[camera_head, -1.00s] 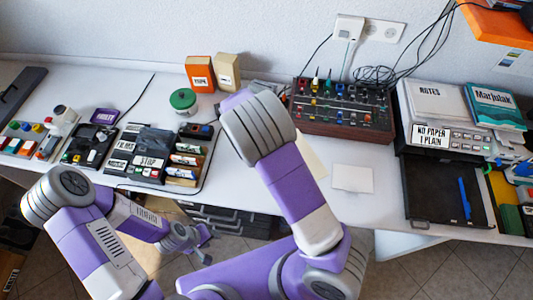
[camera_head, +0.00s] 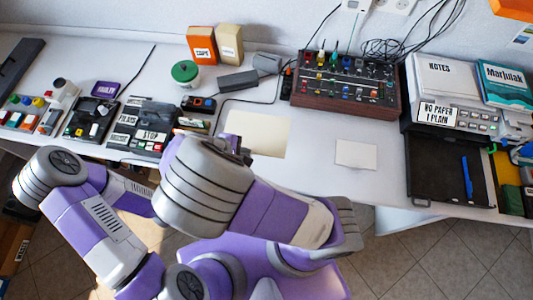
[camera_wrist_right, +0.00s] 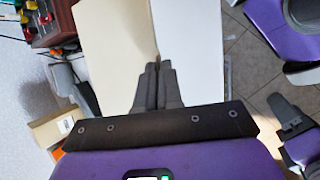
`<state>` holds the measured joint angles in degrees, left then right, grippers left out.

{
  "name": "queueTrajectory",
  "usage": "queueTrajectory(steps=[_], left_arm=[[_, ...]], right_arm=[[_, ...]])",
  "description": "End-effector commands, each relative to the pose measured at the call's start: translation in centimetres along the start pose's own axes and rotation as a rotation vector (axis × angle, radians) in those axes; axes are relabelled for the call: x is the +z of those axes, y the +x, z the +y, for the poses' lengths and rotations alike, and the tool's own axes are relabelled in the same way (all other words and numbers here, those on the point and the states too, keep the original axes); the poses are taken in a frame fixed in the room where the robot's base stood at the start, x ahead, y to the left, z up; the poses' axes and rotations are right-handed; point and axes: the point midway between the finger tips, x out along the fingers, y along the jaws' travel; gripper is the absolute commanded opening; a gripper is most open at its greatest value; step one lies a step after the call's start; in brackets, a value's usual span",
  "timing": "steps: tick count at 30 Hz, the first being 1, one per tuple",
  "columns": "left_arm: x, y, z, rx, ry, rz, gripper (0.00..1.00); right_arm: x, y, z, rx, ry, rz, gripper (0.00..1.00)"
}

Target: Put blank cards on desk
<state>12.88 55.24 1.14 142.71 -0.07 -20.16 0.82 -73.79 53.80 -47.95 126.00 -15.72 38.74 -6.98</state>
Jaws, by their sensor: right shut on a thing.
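A cream blank card (camera_head: 262,128) is over the desk (camera_head: 310,125) in front of the mixer. My right gripper (camera_head: 236,145) is at its near left part, mostly hidden by my arm. In the right wrist view the right gripper's fingers (camera_wrist_right: 158,68) are together at the edge of the cream card (camera_wrist_right: 110,45). I cannot tell whether the card touches the desk. A smaller white card (camera_head: 356,154) lies flat farther right. My left gripper is hidden in the head view; a dark finger-like part, likely its own, shows in the right wrist view (camera_wrist_right: 289,117).
The mixer (camera_head: 345,90) with cables stands behind. A black tray (camera_head: 445,175) with a blue pen is at the right, below a notes box (camera_head: 447,80). A green-lidded jar (camera_head: 186,72), boxes and labelled organisers fill the left. Clear desk surrounds the white card.

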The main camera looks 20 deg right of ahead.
Motion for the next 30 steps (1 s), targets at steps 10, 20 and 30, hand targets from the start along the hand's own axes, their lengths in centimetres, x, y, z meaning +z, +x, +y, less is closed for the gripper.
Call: queueTrajectory(steps=[10, 20, 30], left_arm=[[-0.1, 2.0, -0.8, 0.0, 0.0, 0.0, 0.43], [-0.1, 3.1, -1.2, 0.0, 0.0, 0.0, 0.43], [-0.1, 3.2, -1.2, 0.0, 0.0, 0.0, 0.43]], right_arm=[[-2.0, 4.9, -2.3, -0.001, 0.001, -0.004, 0.0], [-3.3, 7.8, -3.8, -0.002, 0.001, -0.004, 0.0], [-3.5, 8.4, -4.1, -0.002, 0.003, -0.001, 0.0]])
